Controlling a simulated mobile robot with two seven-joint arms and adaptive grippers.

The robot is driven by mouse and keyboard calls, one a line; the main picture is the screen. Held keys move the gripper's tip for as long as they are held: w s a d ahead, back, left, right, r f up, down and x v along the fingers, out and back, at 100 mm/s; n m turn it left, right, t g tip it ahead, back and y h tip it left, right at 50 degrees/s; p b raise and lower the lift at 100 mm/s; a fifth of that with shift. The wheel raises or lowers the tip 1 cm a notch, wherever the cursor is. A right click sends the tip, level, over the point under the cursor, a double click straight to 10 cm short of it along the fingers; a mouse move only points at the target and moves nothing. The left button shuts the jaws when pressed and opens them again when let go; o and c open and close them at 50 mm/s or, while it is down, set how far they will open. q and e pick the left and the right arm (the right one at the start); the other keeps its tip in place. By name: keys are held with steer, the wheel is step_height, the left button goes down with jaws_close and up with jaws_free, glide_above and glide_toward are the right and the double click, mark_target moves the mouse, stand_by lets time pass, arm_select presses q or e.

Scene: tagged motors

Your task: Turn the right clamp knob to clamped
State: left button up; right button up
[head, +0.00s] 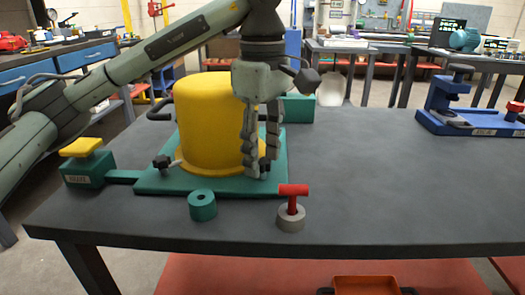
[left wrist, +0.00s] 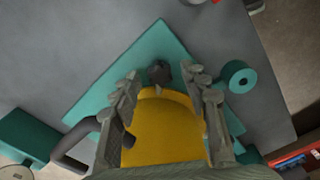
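The yellow motor housing (head: 215,120) stands on a teal base plate (head: 155,185); both also show in the left wrist view. The left clamp knob (head: 161,162) is black and sits at the plate's left front. My left gripper (head: 262,163) points down at the housing's right side. Its fingers are open. In the left wrist view, the right clamp knob (left wrist: 158,72), dark and small, lies between the fingertips (left wrist: 160,76), with gaps visible on both sides. In the head view the fingers mostly hide this knob. Its turn position cannot be told. My right gripper is not in view.
A teal ring (head: 202,205) and a red T-handle in a grey ring (head: 291,210) stand near the table's front edge. A yellow-topped teal block (head: 83,165) is at left, a blue fixture (head: 460,108) at far right. The table's middle right is clear.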

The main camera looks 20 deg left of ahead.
mark_target(262, 161)
arm_select(q)
steer(key=shift+r, duration=0.1)
step_height(262, 161, up, 12)
stand_by(0.5)
stand_by(0.4)
